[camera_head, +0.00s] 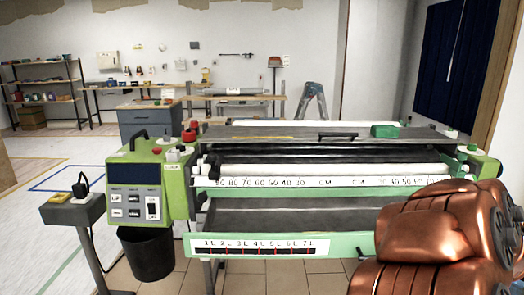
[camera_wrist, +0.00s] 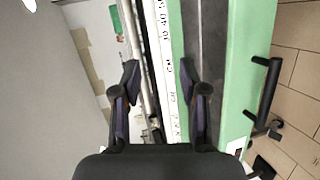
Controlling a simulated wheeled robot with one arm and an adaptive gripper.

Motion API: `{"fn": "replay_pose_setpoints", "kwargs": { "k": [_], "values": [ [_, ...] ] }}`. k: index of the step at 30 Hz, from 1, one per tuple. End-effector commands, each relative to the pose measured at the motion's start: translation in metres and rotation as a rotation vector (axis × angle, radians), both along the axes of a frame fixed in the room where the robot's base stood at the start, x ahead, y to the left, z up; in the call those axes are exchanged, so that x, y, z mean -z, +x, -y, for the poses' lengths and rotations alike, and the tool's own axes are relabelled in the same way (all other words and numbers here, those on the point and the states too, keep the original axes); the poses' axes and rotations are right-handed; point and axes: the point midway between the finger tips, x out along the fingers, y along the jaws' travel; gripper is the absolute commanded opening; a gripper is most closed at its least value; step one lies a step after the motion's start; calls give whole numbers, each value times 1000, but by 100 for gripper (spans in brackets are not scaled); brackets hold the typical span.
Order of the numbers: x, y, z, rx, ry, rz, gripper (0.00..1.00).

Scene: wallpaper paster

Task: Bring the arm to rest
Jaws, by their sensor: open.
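My copper-coloured arm (camera_head: 425,235) shows at the lower right of the head view, in front of the right part of the green wallpaper paster (camera_head: 345,243). My gripper (camera_wrist: 158,75) shows in the wrist view with its two dark fingers apart and nothing between them that it holds. Behind the fingers lie the paster's white centimetre scale (camera_wrist: 165,50) and green front rail (camera_wrist: 238,50), seen sideways. I cannot tell how far the fingers are from the machine. The gripper cannot be made out in the head view.
A control box (camera_head: 135,190) stands at the machine's left end, with a black bin (camera_head: 147,255) below. A grey pedestal (camera_head: 73,212) with a plug stands further left. Shelves (camera_head: 40,95), a blue cabinet (camera_head: 148,122) and a stepladder (camera_head: 313,100) stand behind. Floor at left is open.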

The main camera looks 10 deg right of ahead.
Motion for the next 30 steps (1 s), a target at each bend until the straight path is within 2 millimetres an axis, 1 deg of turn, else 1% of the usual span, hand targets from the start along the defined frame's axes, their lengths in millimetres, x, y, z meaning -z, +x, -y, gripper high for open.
{"fn": "replay_pose_setpoints", "kwargs": {
  "k": [1,3,6,9,12,14,17,20,23,26,27,29,30],
  "values": [
    [-23,1,-4,40,18,12,43],
    [-39,-3,-5,113,55,23,43],
    [-56,-10,-10,212,120,36,43],
    [-70,-20,-20,306,199,45,43],
    [-78,-32,-33,397,287,44,43],
    [-80,-39,-42,450,346,38,43],
    [-82,-53,-63,529,448,19,43],
    [-80,-68,-89,604,553,-16,43],
    [-74,-86,-120,676,660,-73,43],
    [-69,-107,-156,741,762,-145,43],
    [-67,-115,-172,765,803,-177,43],
    [-64,-129,-196,799,858,-236,43],
    [-62,-141,-213,824,893,-279,43]
  ]
}}
